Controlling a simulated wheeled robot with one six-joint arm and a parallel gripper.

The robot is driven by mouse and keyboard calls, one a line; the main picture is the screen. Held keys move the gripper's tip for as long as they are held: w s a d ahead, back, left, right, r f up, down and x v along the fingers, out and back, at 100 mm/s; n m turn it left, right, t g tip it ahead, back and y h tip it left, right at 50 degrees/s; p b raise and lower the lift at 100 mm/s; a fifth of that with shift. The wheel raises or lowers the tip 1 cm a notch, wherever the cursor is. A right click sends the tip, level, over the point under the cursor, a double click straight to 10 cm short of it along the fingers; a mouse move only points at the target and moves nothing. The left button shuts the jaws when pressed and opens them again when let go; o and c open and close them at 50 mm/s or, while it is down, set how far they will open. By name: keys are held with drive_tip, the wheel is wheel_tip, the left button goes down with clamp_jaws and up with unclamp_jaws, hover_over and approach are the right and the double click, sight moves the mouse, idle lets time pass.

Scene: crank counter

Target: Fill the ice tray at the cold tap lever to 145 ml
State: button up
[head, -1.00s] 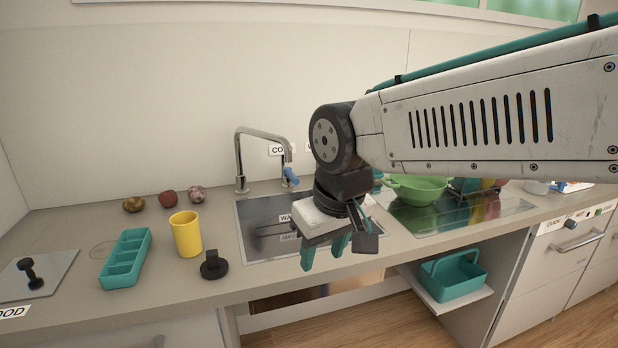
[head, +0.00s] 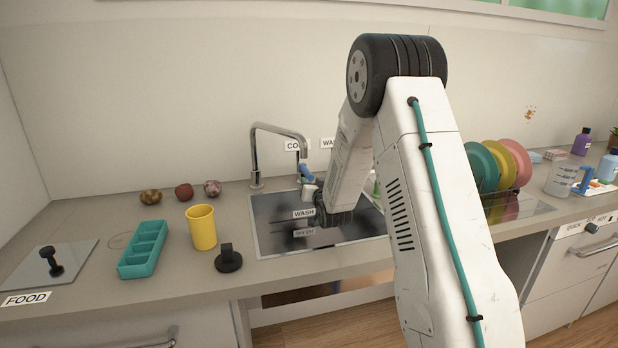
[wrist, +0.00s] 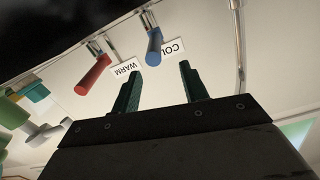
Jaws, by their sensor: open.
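The teal ice tray (head: 143,249), with several compartments, sits on the counter left of the yellow cup, apart from my gripper. Its contents cannot be made out. The blue cold tap lever (head: 306,172) hangs by the tap spout (head: 278,130) over the sink; it also shows in the wrist view (wrist: 154,45), beside the COLD label. My gripper (wrist: 158,82) is open and empty, its two fingers apart and pointing toward the blue lever. The lever appears ahead of the fingers, with no contact visible.
The red warm lever (wrist: 92,75) is left of the blue one in the wrist view. The sink (head: 280,225) lies below the tap. A yellow cup (head: 201,228) and a black knobbed object (head: 228,261) stand between tray and sink. Colored plates (head: 497,165) stand at right.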

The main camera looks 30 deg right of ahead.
sight(309, 176)
drive_tip(key=shift+w+d+f, duration=0.3)
drive_tip(key=shift+d+f, duration=0.2)
drive_tip(key=shift+f, duration=0.05)
drive_tip(key=x, duration=0.7)
drive_tip(key=shift+w+d+r, duration=0.1)
drive_tip(key=shift+w+r, duration=0.1)
drive_tip(key=shift+w, duration=0.05)
clamp_jaws()
